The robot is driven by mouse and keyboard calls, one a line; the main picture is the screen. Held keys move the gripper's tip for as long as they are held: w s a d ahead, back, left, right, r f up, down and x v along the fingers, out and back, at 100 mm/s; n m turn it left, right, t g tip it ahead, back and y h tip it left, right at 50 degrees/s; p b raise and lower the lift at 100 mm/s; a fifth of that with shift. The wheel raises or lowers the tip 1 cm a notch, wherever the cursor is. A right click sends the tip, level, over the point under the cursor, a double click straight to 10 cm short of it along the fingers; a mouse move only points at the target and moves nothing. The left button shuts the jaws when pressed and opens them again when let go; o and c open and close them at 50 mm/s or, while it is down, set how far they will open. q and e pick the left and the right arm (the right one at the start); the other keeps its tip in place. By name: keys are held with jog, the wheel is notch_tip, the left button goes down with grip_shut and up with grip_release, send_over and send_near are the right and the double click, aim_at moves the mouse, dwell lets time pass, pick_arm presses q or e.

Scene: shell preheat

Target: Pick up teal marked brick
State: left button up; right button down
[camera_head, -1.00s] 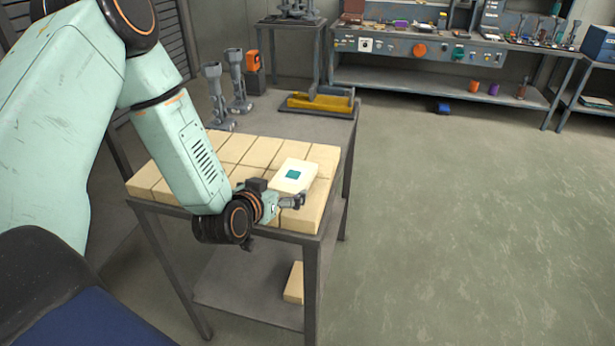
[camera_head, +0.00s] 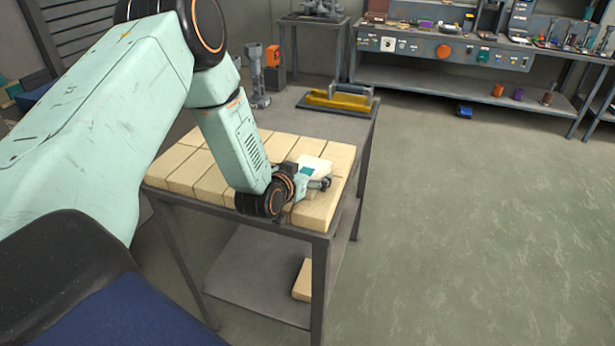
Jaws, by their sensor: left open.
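The teal marked brick (camera_head: 316,164) is a white block with a teal square on top. It lies on the layer of tan bricks (camera_head: 203,181) that covers the front of the metal table. My left gripper (camera_head: 324,183) is open at the brick's near side and hides part of the brick and its teal square. I cannot tell whether the fingers touch it. My right gripper is not in view.
A yellow and grey tool (camera_head: 340,100) lies at the table's back. A grey stand (camera_head: 257,82) and an orange device (camera_head: 274,66) are behind my arm. A loose tan brick (camera_head: 302,280) is on the lower shelf. Floor at right is clear.

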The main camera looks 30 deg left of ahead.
pick_arm(q)
jog(key=shift+w, duration=0.15)
jog(key=shift+a, duration=0.1)
jog(key=shift+c, duration=1.4)
jog(key=c, duration=1.1)
